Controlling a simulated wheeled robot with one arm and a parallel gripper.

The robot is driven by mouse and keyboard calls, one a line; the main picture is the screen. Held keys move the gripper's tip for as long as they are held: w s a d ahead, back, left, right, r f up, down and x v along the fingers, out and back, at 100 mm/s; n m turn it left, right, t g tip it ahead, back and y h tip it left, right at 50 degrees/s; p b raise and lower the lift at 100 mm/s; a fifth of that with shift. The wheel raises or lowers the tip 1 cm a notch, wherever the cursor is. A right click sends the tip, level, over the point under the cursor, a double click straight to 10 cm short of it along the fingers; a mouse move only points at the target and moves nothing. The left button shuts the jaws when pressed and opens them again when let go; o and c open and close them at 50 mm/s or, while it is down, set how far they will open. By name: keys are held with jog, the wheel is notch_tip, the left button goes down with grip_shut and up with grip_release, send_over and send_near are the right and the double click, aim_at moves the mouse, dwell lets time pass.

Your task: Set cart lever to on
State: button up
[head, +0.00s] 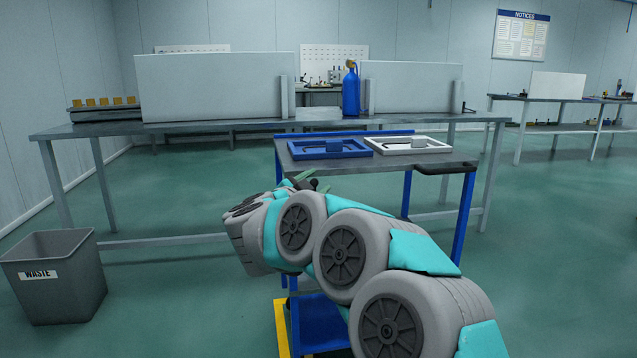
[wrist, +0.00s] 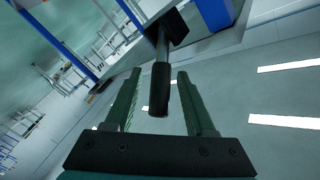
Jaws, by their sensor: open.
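The cart (head: 350,165) has a grey top and blue legs. Its lever (wrist: 160,90) has a black grip on a metal rod that runs to a dark block (wrist: 170,28) at the cart's edge. My gripper (wrist: 158,76) is open, with one green finger on each side of the lever's grip and a gap to both. In the head view my gripper (head: 304,180) is at the cart's near left side, and my arm hides much of the cart below. I cannot read any on or off marking.
A blue tray (head: 296,151) and a white tray (head: 440,147) lie on the cart top. A long bench (head: 215,126) with white panels and a blue bottle (head: 351,95) stands behind. A grey waste bin (head: 55,290) stands on the left. The floor between bin and cart is clear.

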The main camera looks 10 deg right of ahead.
jog(key=shift+x, duration=0.8)
grip_shut()
dwell(0.9)
